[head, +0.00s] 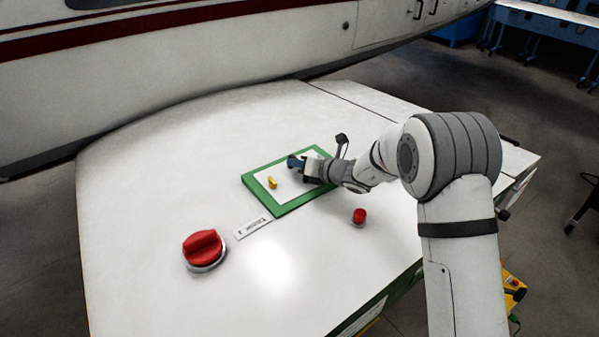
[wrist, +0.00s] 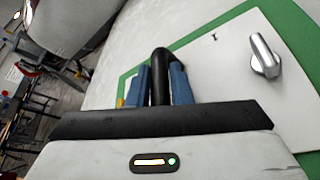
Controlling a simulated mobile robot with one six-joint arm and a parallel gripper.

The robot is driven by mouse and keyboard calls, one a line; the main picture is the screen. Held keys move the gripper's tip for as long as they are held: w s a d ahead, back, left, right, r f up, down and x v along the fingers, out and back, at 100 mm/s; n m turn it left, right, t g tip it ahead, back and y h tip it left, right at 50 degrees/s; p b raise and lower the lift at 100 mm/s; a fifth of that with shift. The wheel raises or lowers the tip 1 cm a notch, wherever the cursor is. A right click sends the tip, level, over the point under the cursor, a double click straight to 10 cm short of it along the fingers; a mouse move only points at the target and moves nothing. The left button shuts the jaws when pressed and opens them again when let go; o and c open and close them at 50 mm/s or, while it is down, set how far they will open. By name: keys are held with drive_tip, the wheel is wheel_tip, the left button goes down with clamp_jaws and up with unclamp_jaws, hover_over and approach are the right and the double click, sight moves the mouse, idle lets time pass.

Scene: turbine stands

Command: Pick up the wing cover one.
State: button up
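My gripper (head: 292,161) reaches over the green-edged white panel on the wing, with its blue fingers pointing left. In the wrist view, the two blue fingers (wrist: 161,86) sit against both sides of a black rounded piece (wrist: 160,62), which sticks out past the fingertips. I cannot tell whether the black piece touches the panel. A silver knob-like piece (wrist: 265,56) lies on the panel to the right of the fingers. A small yellow piece (head: 272,182) stands on the panel left of my gripper. No readable marking shows which piece is wing cover one.
The green border (head: 290,207) frames the panel on the white wing top (head: 150,190). A big red knob (head: 203,247), a small red knob (head: 359,215) and a label plate (head: 253,227) are nearby. The aircraft body (head: 200,60) rises behind. The wing's left part is clear.

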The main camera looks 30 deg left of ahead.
clamp_jaws()
drive_tip(key=shift+r, duration=0.1)
wheel_tip(320, 180, up, 10)
drive_tip(key=shift+b, duration=0.4)
idle(0.3)
drive_tip(key=shift+c, duration=0.7)
unclamp_jaws()
clamp_jaws()
